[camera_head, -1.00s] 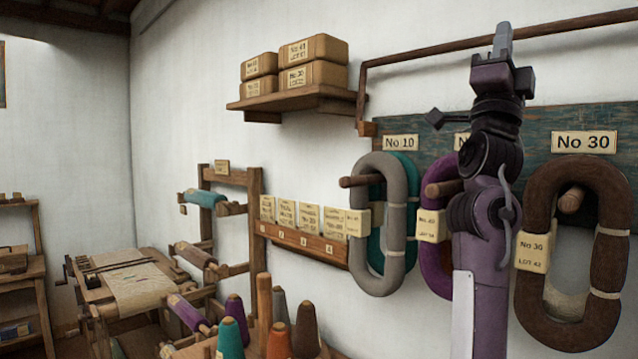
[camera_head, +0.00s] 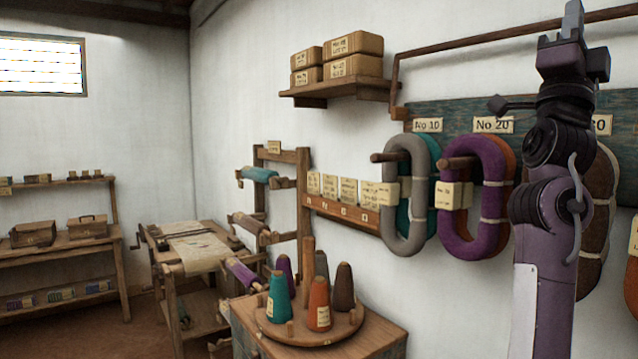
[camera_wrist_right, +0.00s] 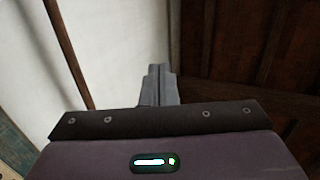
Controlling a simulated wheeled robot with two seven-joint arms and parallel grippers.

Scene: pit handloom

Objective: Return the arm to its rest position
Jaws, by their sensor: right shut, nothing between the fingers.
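My right arm (camera_head: 548,230) stands raised at the right side of the head view, in front of the yarn hanks on the wall. Its gripper (camera_head: 573,18) points up near the top edge, with the fingers together and nothing between them. In the right wrist view the gripper (camera_wrist_right: 157,82) also shows shut and empty, pointing toward the dark wooden ceiling (camera_wrist_right: 245,55). My left gripper is not in view.
Grey (camera_head: 390,228) and purple (camera_head: 452,220) hanks hang on wall pegs beside my arm. A brown hank (camera_head: 600,215) is partly behind it. A metal rail (camera_head: 480,42) runs near the gripper. A cone stand (camera_head: 285,338), loom frame (camera_head: 303,190) and shelf (camera_head: 340,90) lie left.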

